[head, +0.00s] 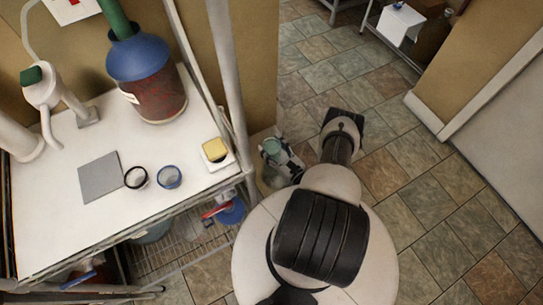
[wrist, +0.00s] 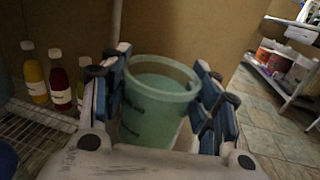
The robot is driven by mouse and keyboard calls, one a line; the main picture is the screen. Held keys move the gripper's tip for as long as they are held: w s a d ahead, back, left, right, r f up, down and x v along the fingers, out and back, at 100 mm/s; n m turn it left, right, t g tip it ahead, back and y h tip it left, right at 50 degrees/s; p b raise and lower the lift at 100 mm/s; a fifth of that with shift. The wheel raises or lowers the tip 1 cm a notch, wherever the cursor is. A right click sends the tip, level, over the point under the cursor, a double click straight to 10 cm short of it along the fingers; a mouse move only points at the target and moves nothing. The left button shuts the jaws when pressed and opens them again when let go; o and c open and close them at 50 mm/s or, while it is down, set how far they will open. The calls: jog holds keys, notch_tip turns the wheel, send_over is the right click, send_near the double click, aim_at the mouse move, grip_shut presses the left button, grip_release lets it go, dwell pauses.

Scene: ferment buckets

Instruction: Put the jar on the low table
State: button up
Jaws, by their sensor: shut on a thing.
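The jar (wrist: 160,105) is a pale green, open-topped, bucket-like vessel, upright between the fingers of my gripper (wrist: 164,75) in the wrist view. The blue-padded fingers are shut on its two sides. Its lower part is hidden by the gripper body. In the head view the jar (head: 271,147) shows small at my gripper (head: 282,157), beside the right end of the white worktable and below its top. A low white table or rack (head: 392,45) stands at the far top right, partly cut off. It also seems to show in the wrist view (wrist: 283,82), with containers on it.
The white worktable (head: 65,205) at left holds a blue-topped carboy (head: 150,75), a grey plate, two rings and a yellow sponge. Bottles (wrist: 60,80) stand on a wire shelf. A tan wall (head: 255,80) is close by. Tiled floor (head: 400,170) at right is clear.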

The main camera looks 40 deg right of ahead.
aim_at(267, 148)
notch_tip(267, 148, down, 5)
jog(key=shift+f+b, duration=0.1)
jog(key=shift+b, duration=1)
jog(key=o, duration=1.5)
jog(key=s, duration=1)
jog(key=shift+s+a, duration=0.1)
jog(key=shift+a, duration=0.2)
jog(key=shift+s+a, duration=0.15)
jog(key=shift+s, duration=0.7)
